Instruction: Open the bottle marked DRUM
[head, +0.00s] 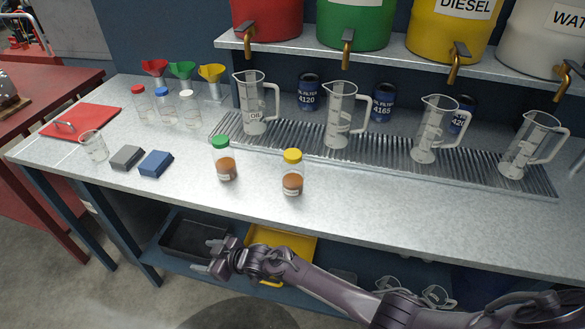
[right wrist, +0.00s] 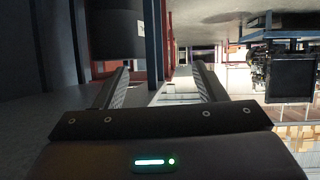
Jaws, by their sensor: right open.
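Two bottles with brown contents stand upright near the front of the bench: one with a green cap (head: 225,162) and one with a yellow cap (head: 292,174). Both caps are on. Each has a small white label too small to read, so I cannot tell which is marked DRUM. My right gripper (head: 206,256) is open and empty, in front of the bench and below its top, apart from both bottles. Its two fingers also show spread in the right wrist view (right wrist: 162,82), with nothing between them. My left gripper is not in view.
Smaller bottles with red, blue and white caps (head: 164,106) stand at the back left. Several measuring jugs (head: 338,115) stand on a grooved drain tray (head: 385,154). Grey and blue blocks (head: 155,163) lie left of the green-capped bottle. The bench front (head: 400,215) is clear. Bins sit below.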

